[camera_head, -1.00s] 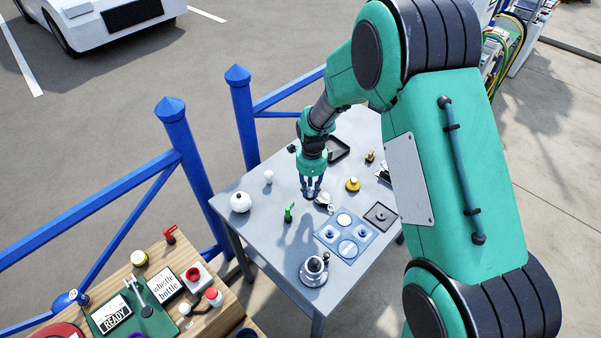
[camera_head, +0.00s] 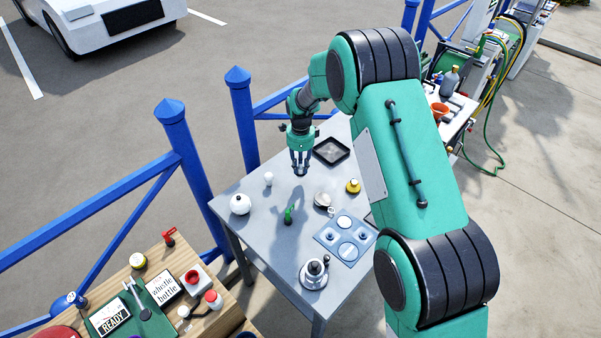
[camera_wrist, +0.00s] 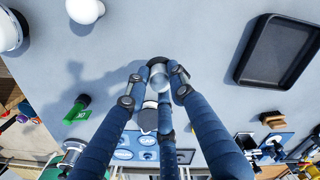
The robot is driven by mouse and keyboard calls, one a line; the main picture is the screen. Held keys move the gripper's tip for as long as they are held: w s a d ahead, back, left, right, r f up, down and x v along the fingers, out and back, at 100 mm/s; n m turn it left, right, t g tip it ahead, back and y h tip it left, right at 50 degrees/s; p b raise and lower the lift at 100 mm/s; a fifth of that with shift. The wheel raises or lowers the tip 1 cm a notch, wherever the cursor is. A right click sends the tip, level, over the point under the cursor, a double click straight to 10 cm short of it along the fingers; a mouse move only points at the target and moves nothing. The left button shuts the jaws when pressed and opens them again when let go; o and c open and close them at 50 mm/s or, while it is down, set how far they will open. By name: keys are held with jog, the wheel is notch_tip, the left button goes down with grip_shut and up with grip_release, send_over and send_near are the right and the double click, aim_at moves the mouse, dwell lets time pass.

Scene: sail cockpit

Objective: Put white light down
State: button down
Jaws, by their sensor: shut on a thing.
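My gripper (camera_head: 300,172) hangs fingers-down over the grey table (camera_head: 262,232), left of the black tray. In the wrist view, my gripper (camera_wrist: 156,84) has its fingers closed around a small round, pale grey-white piece, which I take as the white light (camera_wrist: 158,73). The fingers hide part of it, and in the head view it is too small to make out. The gripper's shadow falls to the left on the table, apart from the fingertips, so the piece seems held above the surface.
The black tray (camera_head: 331,151) stands right of the gripper. A white bulb-like piece (camera_head: 268,178) and a white round pot (camera_head: 240,204) stand left. A green item (camera_head: 288,215), silver lid (camera_head: 322,198), yellow knob (camera_head: 353,186) and blue mat (camera_head: 327,237) lie nearer. Bare table surrounds the gripper.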

aim_at(300, 172)
dwell(0.3)
jog(key=shift+f, duration=1.8)
jog(key=shift+f, duration=0.1)
jog(key=c, duration=1.5)
grip_release()
notch_tip(300, 172, up, 12)
jog(key=shift+r+p, duration=0.1)
jog(key=shift+p, duration=0.2)
jog(key=shift+r, duration=0.15)
